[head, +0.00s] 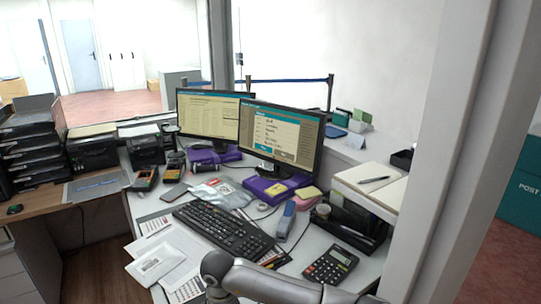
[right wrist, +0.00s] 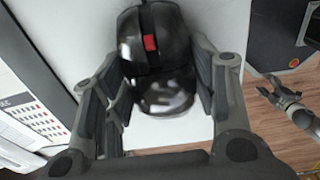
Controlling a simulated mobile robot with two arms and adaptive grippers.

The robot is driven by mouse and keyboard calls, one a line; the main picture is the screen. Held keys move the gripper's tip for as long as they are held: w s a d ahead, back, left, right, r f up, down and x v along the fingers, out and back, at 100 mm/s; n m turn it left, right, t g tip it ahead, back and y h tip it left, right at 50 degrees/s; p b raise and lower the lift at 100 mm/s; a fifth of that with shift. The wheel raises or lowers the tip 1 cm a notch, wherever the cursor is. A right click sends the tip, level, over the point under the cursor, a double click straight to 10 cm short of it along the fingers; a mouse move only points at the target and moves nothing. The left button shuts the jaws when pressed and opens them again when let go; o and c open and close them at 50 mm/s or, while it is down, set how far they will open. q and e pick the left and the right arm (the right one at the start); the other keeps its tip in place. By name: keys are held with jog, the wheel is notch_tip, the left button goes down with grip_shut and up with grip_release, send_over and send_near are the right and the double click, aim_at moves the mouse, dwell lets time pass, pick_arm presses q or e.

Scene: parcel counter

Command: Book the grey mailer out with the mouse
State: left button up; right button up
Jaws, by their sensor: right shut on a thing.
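A black mouse (right wrist: 152,40) with a red wheel is between the fingers of my right gripper (right wrist: 160,98), which is shut on it over the white desk. My right arm comes in at the bottom of the head view; its fingers and the mouse are hidden there. A grey mailer (head: 221,193) with a red label lies flat behind the keyboard. The front monitor (head: 280,138) shows a form with teal and dark buttons; its text is too small to read. My left gripper (right wrist: 285,92) shows at the right edge of the right wrist view, fingers apart, seemingly empty.
A black keyboard (head: 226,229) fills the middle of the desk. A white packet (head: 157,263) and papers lie left of it. A calculator (head: 331,264), a stapler (head: 286,220) and a black organizer (head: 350,222) stand right. A second monitor (head: 208,115) stands behind.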

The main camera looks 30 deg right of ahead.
jog(key=shift+w, duration=0.15)
dwell(0.3)
jog(key=shift+w+d+b, duration=0.15)
jog(key=shift+w+b, duration=0.2)
jog(key=shift+w, duration=0.25)
jog(key=shift+w+d+b, duration=0.15)
jog(key=shift+w+b, duration=0.2)
jog(key=shift+w, duration=0.2)
jog(key=o, duration=1.2)
notch_tip(320, 180, up, 12)
jog(key=shift+r, duration=0.1)
